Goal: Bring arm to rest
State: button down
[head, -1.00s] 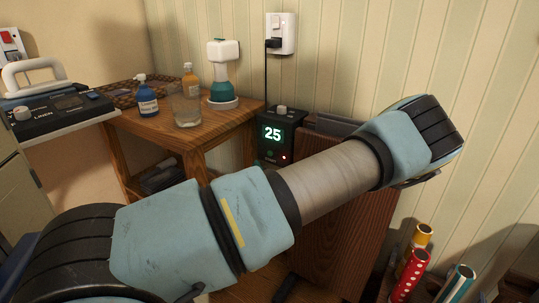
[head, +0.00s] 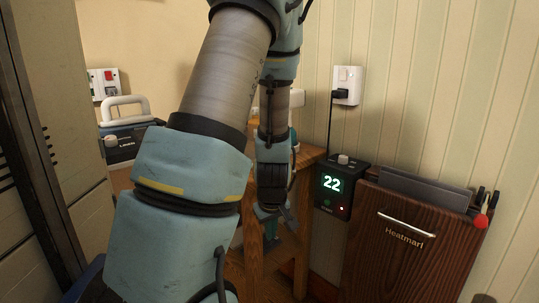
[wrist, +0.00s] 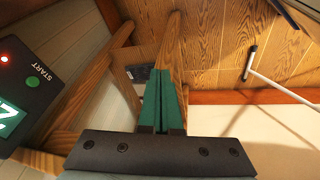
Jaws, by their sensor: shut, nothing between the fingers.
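My arm (head: 190,165) rises through the middle of the head view and folds back down at the top. My gripper (head: 268,213) hangs pointing down in front of the wooden table (head: 312,155), partly hidden behind my own arm. In the wrist view my gripper (wrist: 161,72) shows two green fingers pressed together, with nothing between them. The wooden legs and frame of the table lie beyond the fingers there.
A black control box (head: 333,187) reading 22 is close right of my gripper. A dark wooden panel holder (head: 400,235) stands at the right, below a wall socket (head: 347,85). A grey cabinet (head: 25,130) stands at the left, near a black handled device (head: 125,143).

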jog(key=s+a+r+m+g, duration=0.2)
jog(key=s+a+r+m, duration=0.45)
jog(key=s+r, duration=0.3)
notch_tip(320, 180, up, 15)
jog(key=p, duration=1.4)
jog(key=shift+a+p, duration=0.35)
